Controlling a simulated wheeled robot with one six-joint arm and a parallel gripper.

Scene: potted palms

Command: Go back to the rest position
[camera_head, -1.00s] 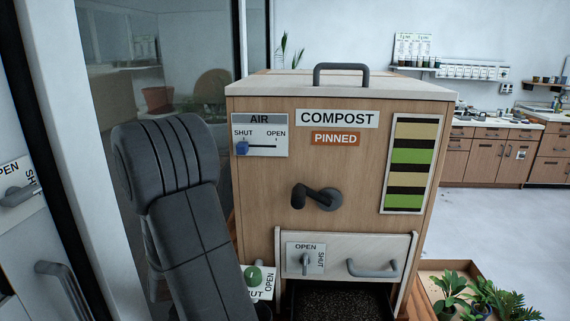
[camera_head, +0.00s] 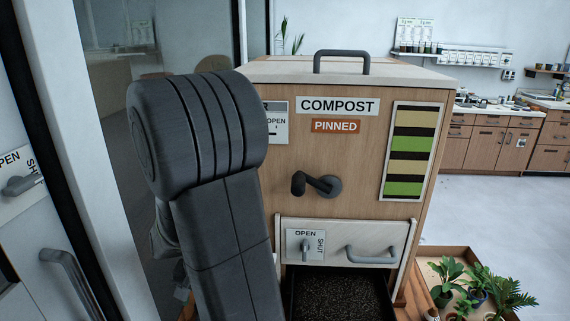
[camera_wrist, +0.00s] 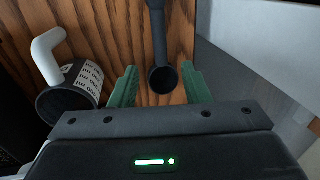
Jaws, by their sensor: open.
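My gripper (camera_wrist: 160,82) shows in the wrist view with its two green fingers apart and nothing clamped between them. A dark grey rod (camera_wrist: 157,28) with a round, hollow-looking end lies ahead between the fingertips, over a brown wood surface (camera_wrist: 110,35). I cannot tell whether a finger touches it. In the head view my dark arm rises at the left centre in front of the compost cabinet (camera_head: 350,160). The gripper itself is hidden in that view.
A dark cup (camera_wrist: 68,92) with a white handle and printed label is left of the fingers. The cabinet has a crank (camera_head: 318,185) and an open lower bin (camera_head: 335,295) of dark material. Potted palms (camera_head: 475,280) stand in a tray at right. Floor beyond is clear.

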